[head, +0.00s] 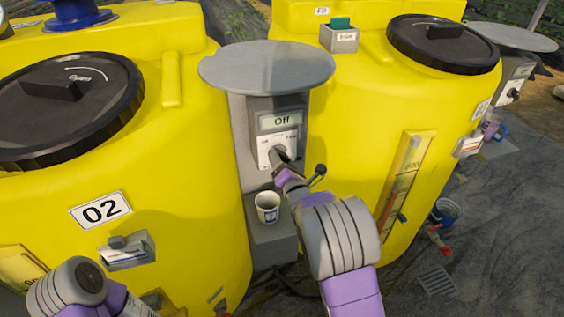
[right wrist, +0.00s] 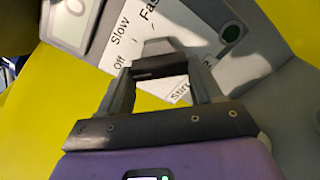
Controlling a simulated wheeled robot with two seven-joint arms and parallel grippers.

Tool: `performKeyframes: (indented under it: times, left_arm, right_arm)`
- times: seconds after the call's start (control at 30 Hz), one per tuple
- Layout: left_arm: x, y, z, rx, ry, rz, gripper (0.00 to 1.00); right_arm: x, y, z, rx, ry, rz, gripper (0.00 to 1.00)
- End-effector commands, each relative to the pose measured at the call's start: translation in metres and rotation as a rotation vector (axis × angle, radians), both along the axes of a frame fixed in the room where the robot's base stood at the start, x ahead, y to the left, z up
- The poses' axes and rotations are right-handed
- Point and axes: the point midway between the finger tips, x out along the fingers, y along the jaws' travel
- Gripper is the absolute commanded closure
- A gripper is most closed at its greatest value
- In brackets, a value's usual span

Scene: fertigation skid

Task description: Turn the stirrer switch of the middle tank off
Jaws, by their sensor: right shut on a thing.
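The grey stirrer control box (head: 277,112) stands between two yellow tanks, right of the tank marked 02 (head: 101,208). Its display (head: 280,121) reads "Off". Below it is a white switch plate (head: 266,148) with a dark knob (head: 279,152). My right gripper (head: 282,163) is at this knob, shut on it. The right wrist view shows the fingers (right wrist: 162,72) at the knob, over the plate with "Slow", "Off" and "Fast" labels (right wrist: 122,50). The fingers partly hide the knob and its pointing direction. Only part of my left arm shows at the lower left; its jaws are out of view.
A round grey cover (head: 266,67) overhangs the box. A white cup (head: 267,207) stands on the ledge below, close to my right arm. The right tank has a level gauge (head: 405,180). Open ground lies at the right.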

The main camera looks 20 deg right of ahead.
Motion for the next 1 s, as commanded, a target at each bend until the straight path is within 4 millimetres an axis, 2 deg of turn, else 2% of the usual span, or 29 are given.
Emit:
performKeyframes:
  times: [0.53,0.57,0.7,1.0]
  left_arm:
    - [0.0000,0.0000,-0.0002,0.000,0.000,0.000,0.42]
    - [0.0000,0.0000,-0.0002,0.000,0.000,0.000,0.42]
    - [0.0000,0.0000,-0.0002,0.000,0.000,0.000,0.42]
    - [0.0000,0.0000,0.0000,0.000,0.000,0.000,0.42]
  right_arm:
    - [0.0000,0.0001,0.0000,-0.028,-0.002,0.001,0.66]
    - [0.0000,0.0001,0.0000,-0.028,-0.002,0.001,0.32]
    - [0.0000,0.0000,0.0000,-0.026,-0.002,0.001,0.11]
    - [-0.0009,0.0000,0.0000,-0.024,-0.001,0.000,0.10]
